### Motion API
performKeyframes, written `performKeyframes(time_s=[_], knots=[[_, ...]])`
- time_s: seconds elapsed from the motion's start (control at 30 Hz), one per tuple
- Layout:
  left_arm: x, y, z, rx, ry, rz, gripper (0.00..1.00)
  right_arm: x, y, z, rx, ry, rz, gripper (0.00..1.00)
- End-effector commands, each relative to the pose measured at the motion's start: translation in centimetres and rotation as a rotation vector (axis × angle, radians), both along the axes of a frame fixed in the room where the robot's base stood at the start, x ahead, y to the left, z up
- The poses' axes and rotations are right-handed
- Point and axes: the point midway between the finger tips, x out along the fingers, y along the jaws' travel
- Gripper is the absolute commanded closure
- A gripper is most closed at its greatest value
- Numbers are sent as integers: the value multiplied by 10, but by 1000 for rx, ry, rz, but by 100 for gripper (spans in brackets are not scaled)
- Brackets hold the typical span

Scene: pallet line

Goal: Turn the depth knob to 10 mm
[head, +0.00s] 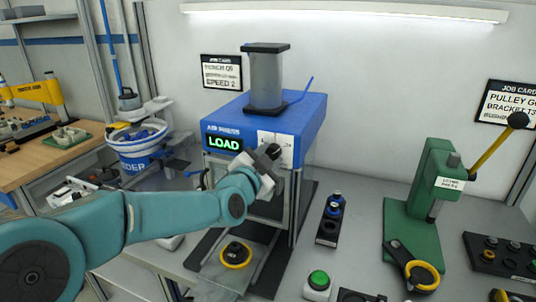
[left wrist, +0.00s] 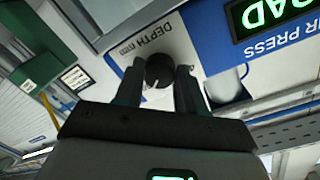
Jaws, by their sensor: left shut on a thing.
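The depth knob (left wrist: 160,72) is a dark round knob with a pale pointer mark, on a white panel of the blue air press (head: 310,112). The left wrist view shows the printed word DEPTH beside it. My left gripper (left wrist: 160,85) is shut on the knob, one finger on each side. In the head view my left gripper (head: 268,155) reaches the press front and covers most of the knob and part of its scale. The scale numbers are too small to read. My right gripper does not show.
The press's green display (head: 223,144) reads LOAD. A yellow-ringed part (head: 236,255) sits on the plate below the press. A green lever press (head: 432,185) stands at the right. A green button (head: 318,281) is at the front, and a dark holder with blue parts (head: 331,220) lies between.

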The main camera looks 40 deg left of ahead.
Motion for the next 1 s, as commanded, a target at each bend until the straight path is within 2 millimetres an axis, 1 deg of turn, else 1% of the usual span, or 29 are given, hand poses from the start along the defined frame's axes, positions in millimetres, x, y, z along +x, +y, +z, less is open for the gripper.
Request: performKeyframes(time_s=[0.03,0.33,0.87,0.9,0.93,0.97,1.0], knots=[[0,0,3,26,3,0,92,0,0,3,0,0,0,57],[0,0,3,126,26,0,92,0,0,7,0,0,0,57],[0,0,2,146,31,-1,92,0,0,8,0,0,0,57],[0,0,2,146,31,-1,52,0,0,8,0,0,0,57],[0,0,2,146,31,-1,42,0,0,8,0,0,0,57],[0,0,2,146,31,-1,36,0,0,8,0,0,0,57],[0,0,2,146,31,-1,36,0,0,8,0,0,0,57]])
